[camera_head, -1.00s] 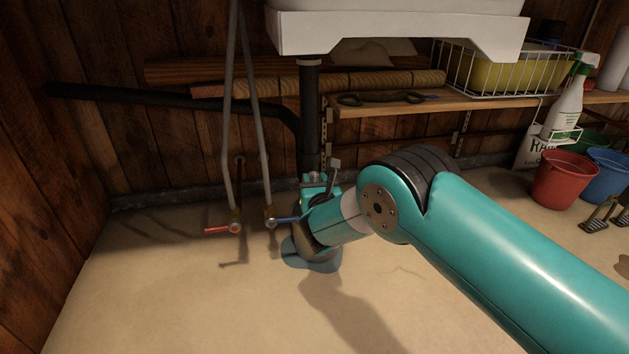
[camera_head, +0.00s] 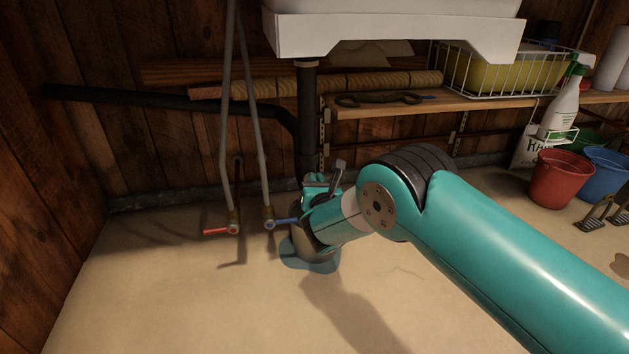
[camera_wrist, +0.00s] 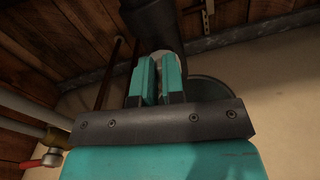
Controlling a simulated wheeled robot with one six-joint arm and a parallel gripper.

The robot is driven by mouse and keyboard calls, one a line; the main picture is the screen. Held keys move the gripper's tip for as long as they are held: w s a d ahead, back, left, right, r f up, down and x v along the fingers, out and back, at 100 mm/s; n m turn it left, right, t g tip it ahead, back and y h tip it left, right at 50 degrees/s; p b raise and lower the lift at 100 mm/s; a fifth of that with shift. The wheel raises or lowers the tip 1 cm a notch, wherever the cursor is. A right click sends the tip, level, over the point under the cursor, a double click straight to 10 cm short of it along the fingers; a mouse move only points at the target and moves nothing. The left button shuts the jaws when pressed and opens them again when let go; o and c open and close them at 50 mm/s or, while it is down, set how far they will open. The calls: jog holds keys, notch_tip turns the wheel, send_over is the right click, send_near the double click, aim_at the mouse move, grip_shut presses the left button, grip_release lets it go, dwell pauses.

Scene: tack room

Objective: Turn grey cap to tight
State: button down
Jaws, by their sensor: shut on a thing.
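In the wrist view my gripper (camera_wrist: 158,80) has its two teal fingers close together, with a dark thing in the narrow gap between them. This is where the grey cap appears to be, but the fingers hide most of it. A black drain pipe (camera_wrist: 155,25) rises just beyond the fingertips. A grey rounded shape (camera_wrist: 208,92) shows behind the right finger; I cannot tell whether it belongs to the cap. In the head view my gripper (camera_head: 318,183) is at the lower end of the vertical drain pipe (camera_head: 307,110), under the white sink (camera_head: 395,32). The cap cannot be made out there.
Two thin supply pipes stand left of my gripper, with a red-handled valve (camera_head: 217,231) and a blue-handled valve (camera_head: 284,221) close by. A wooden shelf (camera_head: 430,107) and a red bucket (camera_head: 558,180) are at right. Front floor is clear.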

jog(key=shift+w+d+f+m+p, duration=0.1)
jog(key=shift+d+f+m+p, duration=0.4)
jog(key=shift+m, duration=2.15)
jog(key=shift+w+d+f+m+p, duration=0.2)
jog(key=shift+m+p, duration=0.55)
jog(key=shift+m, duration=1.85)
jog(key=shift+s+d+f+m+p, duration=0.15)
jog(key=shift+f+m+p, duration=0.4)
jog(key=shift+m, duration=2.1)
jog(key=shift+r, duration=0.1)
jog(key=c, duration=1.2)
grip_release()
jog(key=shift+r, duration=0.1)
